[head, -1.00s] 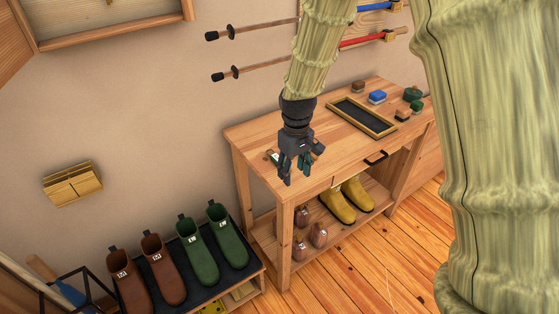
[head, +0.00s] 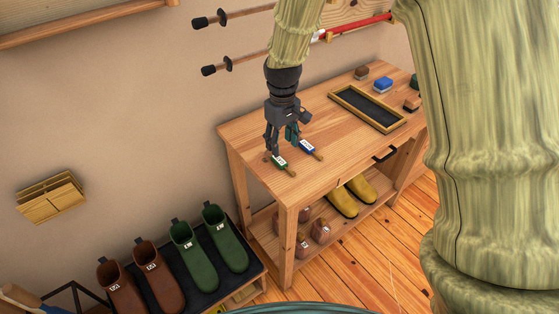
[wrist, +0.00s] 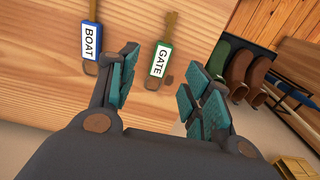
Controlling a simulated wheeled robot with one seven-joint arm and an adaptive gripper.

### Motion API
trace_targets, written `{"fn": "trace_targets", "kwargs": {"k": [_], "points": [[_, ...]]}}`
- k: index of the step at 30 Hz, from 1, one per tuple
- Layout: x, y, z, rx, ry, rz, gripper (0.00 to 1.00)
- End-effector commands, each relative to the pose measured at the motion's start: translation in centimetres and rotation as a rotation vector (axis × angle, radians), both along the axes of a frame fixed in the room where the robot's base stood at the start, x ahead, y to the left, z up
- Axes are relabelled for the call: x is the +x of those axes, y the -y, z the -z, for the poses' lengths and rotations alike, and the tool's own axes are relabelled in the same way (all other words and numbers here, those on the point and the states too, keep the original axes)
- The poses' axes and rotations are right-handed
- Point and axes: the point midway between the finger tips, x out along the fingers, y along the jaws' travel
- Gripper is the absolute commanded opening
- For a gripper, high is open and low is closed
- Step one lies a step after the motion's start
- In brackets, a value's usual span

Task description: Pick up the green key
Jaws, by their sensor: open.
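The green key (head: 281,161) lies on the wooden workbench (head: 262,128), near its left end. My gripper (head: 282,146) is open and empty, pointing down beside and above the key. In the wrist view the green key shows between the fingers of my gripper (wrist: 163,70), beyond their tips. No contact is visible; the exact height gap cannot be told.
A blue key (head: 307,146) labelled BOAT lies close by, right of the green one. A black framed tray (head: 335,91) and brushes stand farther right on the bench. Boots (head: 195,248) stand on a low rack at lower left.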

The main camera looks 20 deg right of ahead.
Motion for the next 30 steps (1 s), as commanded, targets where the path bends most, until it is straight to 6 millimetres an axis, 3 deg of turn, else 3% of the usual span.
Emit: {"fn": "trace_targets", "kwargs": {"k": [21,30], "points": [[0.3,-0.6,6.5,-0.001,-0.002,-0.004,0.49],[0.4,-0.6,7.0,-0.001,0.001,-0.004,0.49]]}}
